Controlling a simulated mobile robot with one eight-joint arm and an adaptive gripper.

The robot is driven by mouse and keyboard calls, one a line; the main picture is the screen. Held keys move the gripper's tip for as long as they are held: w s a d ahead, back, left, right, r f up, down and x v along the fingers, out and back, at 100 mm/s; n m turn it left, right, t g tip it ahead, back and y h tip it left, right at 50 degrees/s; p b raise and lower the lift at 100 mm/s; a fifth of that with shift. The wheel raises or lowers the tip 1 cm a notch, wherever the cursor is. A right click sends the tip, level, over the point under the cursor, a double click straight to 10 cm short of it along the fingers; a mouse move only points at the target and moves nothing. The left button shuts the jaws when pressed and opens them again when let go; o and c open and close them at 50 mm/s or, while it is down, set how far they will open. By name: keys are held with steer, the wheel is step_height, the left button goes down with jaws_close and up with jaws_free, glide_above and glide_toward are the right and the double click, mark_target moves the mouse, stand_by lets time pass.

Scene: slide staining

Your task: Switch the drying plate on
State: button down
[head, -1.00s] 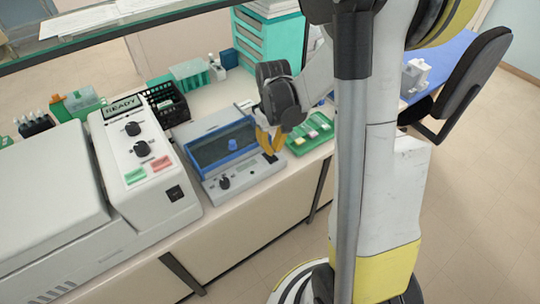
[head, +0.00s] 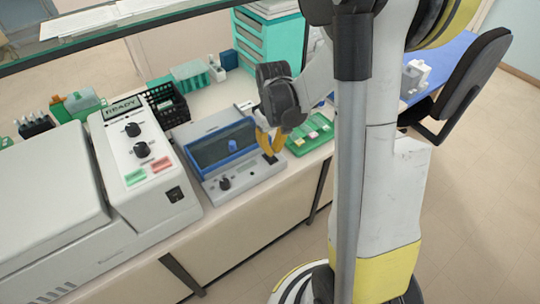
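My gripper (head: 270,157) points down at the right end of this device's front panel. Its two yellow fingers reach a small dark part there, which may be a switch. The fingertips are small and partly merge with that dark part, so contact and finger gap are unclear. The switch's position cannot be made out.
A large white machine (head: 150,200) with a READY display (head: 122,107) stands left of the grey device. A green tray (head: 309,135) with slides lies close to the right of my gripper. A black basket (head: 166,108) and teal drawers (head: 262,45) stand behind.

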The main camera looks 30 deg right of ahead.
mark_target(273, 159)
steer(key=shift+f+b, duration=1.6)
steer(key=shift+f, duration=0.2)
stand_by(0.7)
steer(key=shift+r, duration=0.15)
steer(key=shift+r+p, duration=2.55)
steer(key=shift+r, duration=0.9)
steer(key=s+a+r+t+b, duration=0.6)
steer(key=s+a, duration=0.4)
steer(key=a, duration=0.3)
step_height(273, 159, up, 2)
steer(key=shift+s+a+r+t+b, duration=0.25)
steer(key=shift+s+t+b, duration=0.15)
steer(key=shift+t, duration=0.2)
